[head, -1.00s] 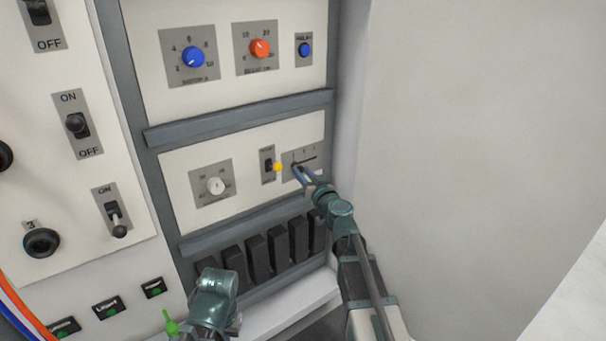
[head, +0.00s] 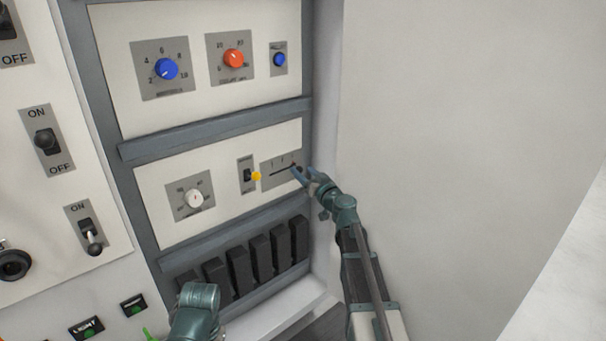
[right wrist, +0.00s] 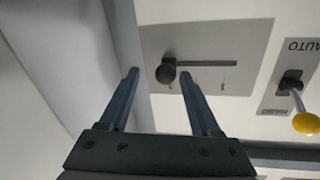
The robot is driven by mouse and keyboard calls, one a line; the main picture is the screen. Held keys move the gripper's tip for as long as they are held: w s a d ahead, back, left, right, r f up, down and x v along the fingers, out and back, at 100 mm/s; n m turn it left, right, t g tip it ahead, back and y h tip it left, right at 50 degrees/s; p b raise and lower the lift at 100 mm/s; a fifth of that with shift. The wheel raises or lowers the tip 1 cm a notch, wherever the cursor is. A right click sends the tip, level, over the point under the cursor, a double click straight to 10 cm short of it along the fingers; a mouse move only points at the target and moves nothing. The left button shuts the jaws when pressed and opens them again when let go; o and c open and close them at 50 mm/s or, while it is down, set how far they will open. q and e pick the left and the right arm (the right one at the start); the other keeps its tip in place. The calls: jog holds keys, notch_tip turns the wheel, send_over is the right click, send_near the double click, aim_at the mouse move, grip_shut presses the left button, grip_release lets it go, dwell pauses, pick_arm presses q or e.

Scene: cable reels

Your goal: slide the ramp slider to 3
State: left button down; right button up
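The ramp slider is a grey plate (head: 268,180) with a dark straight slot, low on the right of the cabinet front in the head view. Its round black knob (right wrist: 166,73) sits at the left end of the slot in the upside-down right wrist view, which is the right end in the head view. The scale digits are too small to read. My right gripper (head: 303,172) is at that end. In the wrist view its two fingers (right wrist: 159,73) are apart, with the knob between them, nearer the right finger. My left arm (head: 195,310) shows at the bottom; its fingers are hidden.
A toggle switch with a yellow tip (head: 256,176) stands just left of the slider plate. A white dial (head: 194,198) is further left. Black breakers (head: 262,257) line up below. A bare wall (head: 440,120) lies to the right.

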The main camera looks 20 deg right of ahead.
jog(key=shift+a, duration=0.1)
jog(key=s+d, duration=0.2)
jog(key=s, duration=1.1)
jog(key=shift+s, duration=0.35)
jog(key=s+a+f+n+g+y, duration=0.1)
jog(key=a+f+n+g+y, duration=0.15)
jog(key=a, duration=0.55)
jog(key=s+a+f+n+g+y, duration=0.1)
jog(key=a+f+n+g+y, duration=0.2)
jog(key=a, duration=0.6)
jog(key=s+a+f+g+h, duration=0.1)
jog(key=s+a+f+g, duration=0.75)
jog(key=a+f, duration=0.25)
jog(key=s+d+f+m+g+h, duration=0.1)
jog(key=s+f+g+h, duration=0.35)
jog(key=s+h, duration=0.7)
notch_tip(320, 180, up, 31)
jog(key=s+y+p, duration=0.2)
jog(key=y+p, duration=0.1)
jog(key=p, duration=2.9)
jog(key=shift+s, duration=0.25)
jog(key=shift+t, duration=0.25)
